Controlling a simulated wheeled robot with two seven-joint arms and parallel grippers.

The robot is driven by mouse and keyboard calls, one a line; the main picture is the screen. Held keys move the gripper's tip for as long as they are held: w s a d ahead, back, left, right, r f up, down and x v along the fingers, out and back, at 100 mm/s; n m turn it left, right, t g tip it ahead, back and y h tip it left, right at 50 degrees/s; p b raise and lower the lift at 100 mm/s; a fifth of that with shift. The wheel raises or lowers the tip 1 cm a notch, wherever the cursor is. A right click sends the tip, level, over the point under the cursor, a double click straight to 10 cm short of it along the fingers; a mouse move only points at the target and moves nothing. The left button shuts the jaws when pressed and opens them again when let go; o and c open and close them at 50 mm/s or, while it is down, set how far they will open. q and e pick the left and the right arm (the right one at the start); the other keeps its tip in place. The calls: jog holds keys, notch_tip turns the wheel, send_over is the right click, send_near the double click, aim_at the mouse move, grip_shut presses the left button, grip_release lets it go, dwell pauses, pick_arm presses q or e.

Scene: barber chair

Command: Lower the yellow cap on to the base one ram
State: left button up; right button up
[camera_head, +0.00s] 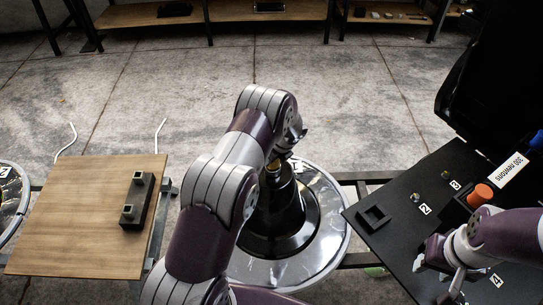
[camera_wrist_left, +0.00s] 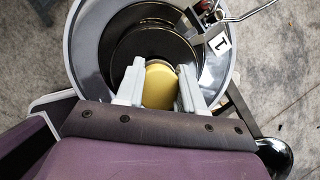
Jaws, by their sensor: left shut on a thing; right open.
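The yellow cap (camera_wrist_left: 158,86) is between the fingers of my left gripper (camera_wrist_left: 159,73), which is shut on it. In the head view only a small bit of the yellow cap (camera_head: 273,165) shows, at the top of the black ram cone of base one (camera_head: 274,215). My left arm hides much of that side. In the left wrist view the round base (camera_wrist_left: 88,60) with its label 1 (camera_wrist_left: 221,43) lies beyond the cap. I cannot tell whether the cap touches the ram. My right gripper (camera_head: 438,268) is open over the black panel at the right.
A wooden board (camera_head: 80,215) with a black two-post block (camera_head: 137,200) is at the left. Another round base (camera_head: 10,200) is at the left edge.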

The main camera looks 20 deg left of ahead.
pick_arm(q)
jog(key=shift+f, duration=0.45)
pick_arm(e)
jog(key=shift+f, duration=0.3)
pick_arm(q)
jog(key=o, duration=1.1)
jog(key=shift+r, duration=0.15)
pick_arm(e)
jog(key=shift+r, duration=0.1)
pick_arm(q)
notch_tip(320, 180, up, 9)
jog(key=p, duration=0.7)
pick_arm(e)
notch_tip(320, 180, up, 7)
jog(key=shift+r, duration=0.15)
